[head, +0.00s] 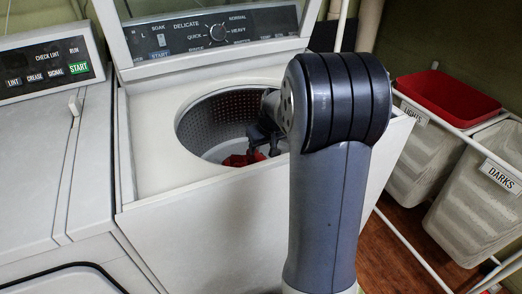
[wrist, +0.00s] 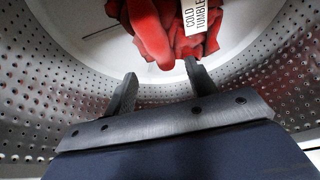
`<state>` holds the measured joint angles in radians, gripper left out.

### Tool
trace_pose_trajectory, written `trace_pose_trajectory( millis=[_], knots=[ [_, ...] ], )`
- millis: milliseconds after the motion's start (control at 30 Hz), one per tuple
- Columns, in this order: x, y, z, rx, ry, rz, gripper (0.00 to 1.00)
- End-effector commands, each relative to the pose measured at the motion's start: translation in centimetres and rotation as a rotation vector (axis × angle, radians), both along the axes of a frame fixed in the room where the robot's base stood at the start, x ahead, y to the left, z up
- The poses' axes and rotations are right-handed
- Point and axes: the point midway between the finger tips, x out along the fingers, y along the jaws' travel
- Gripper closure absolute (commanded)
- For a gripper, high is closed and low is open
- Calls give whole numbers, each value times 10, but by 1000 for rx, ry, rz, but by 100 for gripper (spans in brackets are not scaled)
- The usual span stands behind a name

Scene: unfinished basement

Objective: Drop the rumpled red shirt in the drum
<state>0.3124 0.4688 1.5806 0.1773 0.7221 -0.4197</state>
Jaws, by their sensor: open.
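The rumpled red shirt (head: 236,160) lies low inside the drum (head: 212,112) of the open top-loading washer. In the wrist view the shirt (wrist: 160,30) rests on the pale drum bottom, with a white care tag reading "COLD TUMBLE". My gripper (head: 263,150) reaches down into the drum at its right side. In the wrist view my gripper (wrist: 160,86) has its two fingers spread, with nothing between them. The shirt is just beyond the fingertips; I cannot tell whether they touch it. The perforated drum wall (wrist: 55,105) surrounds the gripper. My arm hides part of the drum in the head view.
The washer's raised control panel (head: 210,32) stands behind the opening. A second machine (head: 40,150) with a START panel adjoins on the left.

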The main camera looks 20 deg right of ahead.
Motion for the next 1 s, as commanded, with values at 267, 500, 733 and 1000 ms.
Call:
trace_pose_trajectory(
  millis=[267, 500, 733, 1000],
  knots=[
    [-22, 0, 53, -1, -1, 0, 47],
    [-28, 0, 67, 0, 2, 0, 47],
    [-29, 0, 67, 0, 2, 0, 47],
    [-24, 0, 53, 2, 5, 1, 47]
  ],
)
